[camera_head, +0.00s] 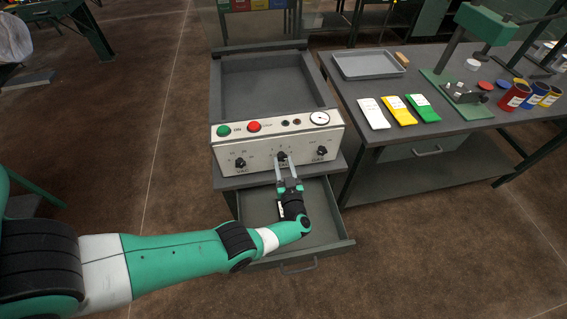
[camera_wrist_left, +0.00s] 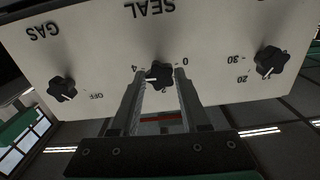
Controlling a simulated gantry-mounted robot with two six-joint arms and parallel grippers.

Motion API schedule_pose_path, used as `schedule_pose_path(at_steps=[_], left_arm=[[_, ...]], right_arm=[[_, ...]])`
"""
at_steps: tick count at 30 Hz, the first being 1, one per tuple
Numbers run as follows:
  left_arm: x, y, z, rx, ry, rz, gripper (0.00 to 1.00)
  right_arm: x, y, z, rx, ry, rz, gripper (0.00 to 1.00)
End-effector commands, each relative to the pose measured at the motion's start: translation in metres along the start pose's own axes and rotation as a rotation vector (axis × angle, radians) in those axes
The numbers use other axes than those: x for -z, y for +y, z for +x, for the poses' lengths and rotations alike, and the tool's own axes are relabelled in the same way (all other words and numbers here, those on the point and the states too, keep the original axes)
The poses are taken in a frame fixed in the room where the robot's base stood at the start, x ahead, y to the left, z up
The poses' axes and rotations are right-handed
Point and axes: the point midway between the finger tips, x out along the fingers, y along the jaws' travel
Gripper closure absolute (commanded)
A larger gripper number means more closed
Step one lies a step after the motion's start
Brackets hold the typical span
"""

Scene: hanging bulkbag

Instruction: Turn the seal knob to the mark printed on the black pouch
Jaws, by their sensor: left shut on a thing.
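The seal knob (camera_head: 281,157) is the black middle knob on the white panel of the machine. In the left wrist view the seal knob (camera_wrist_left: 158,74) appears upside down under the word SEAL, with 4, 2 and 0 printed around it. No black pouch can be made out; white, yellow and green pouches (camera_head: 397,111) lie on the table at right. My right gripper is not in view.
The gas knob (camera_head: 240,163) and another black knob (camera_head: 322,151) flank the seal knob. Green (camera_head: 223,131) and red (camera_head: 254,127) buttons and a gauge (camera_head: 320,118) sit above. An open drawer (camera_head: 322,225) lies below my left wrist. A grey tray (camera_head: 368,64) stands on the table.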

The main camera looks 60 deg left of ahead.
Motion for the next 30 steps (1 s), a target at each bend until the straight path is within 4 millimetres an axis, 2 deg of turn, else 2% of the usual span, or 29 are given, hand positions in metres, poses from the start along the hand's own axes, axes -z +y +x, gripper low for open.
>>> schedule_pose_path(at_steps=[9,24,25,29,30], left_arm=[[0.0008,-0.0002,0.0001,0.001,0.002,0.116,1.0],[0.0007,-0.0002,0.0,0.0,0.002,0.136,1.0],[0.0007,-0.0002,0.0,0.0,0.002,0.136,0.51],[0.0005,-0.0002,0.0,0.0,0.001,0.135,0.28],[0.0005,-0.0002,0.0,0.0,0.001,0.135,0.25]], right_arm=[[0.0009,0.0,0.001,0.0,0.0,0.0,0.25],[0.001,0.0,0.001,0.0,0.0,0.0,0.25],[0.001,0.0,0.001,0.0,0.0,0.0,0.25],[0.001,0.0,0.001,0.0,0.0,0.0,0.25],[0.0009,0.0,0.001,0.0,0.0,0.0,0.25]])
